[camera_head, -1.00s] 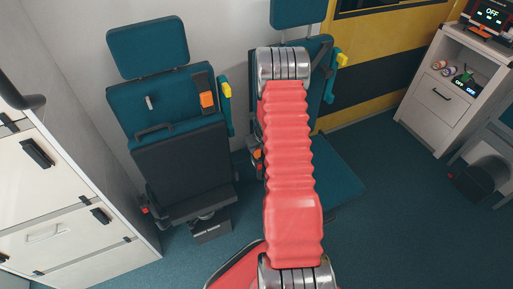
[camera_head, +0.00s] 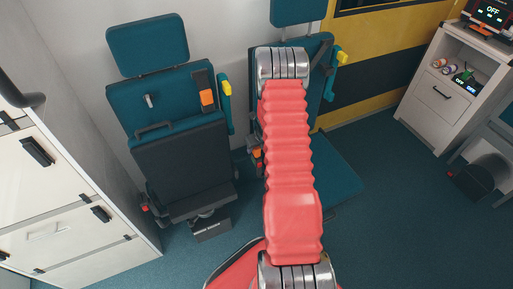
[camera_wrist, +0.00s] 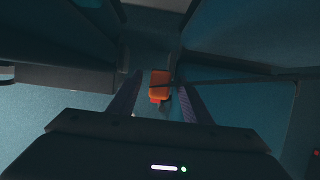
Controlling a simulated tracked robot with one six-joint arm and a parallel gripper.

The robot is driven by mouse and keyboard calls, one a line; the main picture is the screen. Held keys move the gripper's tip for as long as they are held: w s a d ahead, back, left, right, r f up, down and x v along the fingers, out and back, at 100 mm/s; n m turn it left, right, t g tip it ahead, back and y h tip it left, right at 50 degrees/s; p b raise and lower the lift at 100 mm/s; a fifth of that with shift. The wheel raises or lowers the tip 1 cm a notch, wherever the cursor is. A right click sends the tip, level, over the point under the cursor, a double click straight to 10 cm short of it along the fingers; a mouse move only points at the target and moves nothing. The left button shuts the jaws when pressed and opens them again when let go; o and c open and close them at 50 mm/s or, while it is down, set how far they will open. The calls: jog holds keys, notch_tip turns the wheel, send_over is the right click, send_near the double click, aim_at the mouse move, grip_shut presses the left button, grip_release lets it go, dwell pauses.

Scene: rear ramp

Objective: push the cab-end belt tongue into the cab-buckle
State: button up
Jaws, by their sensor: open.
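In the wrist view an orange block (camera_wrist: 160,80) with a redder lower end lies beyond my gripper (camera_wrist: 160,84), framed between its two spread fingers. The fingers are open, and I cannot tell whether they touch it. I cannot tell whether it is the belt buckle or part of the tongue. In the head view a small orange piece (camera_head: 257,155) shows at the left edge of the right seat, beside my arm. My arm hides much of that seat, and my gripper is hidden there. No metal belt tongue can be made out.
A left teal seat (camera_head: 165,100) is folded up, with an orange piece (camera_head: 207,98) on its backrest. The right teal seat (camera_head: 335,175) has its cushion down. White cabinets (camera_head: 60,215) stand at left, a white drawer unit (camera_head: 440,95) at right.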

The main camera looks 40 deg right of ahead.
jog(key=v, duration=1.3)
jog(key=shift+r, duration=0.3)
jog(key=shift+s, duration=0.1)
dwell(0.5)
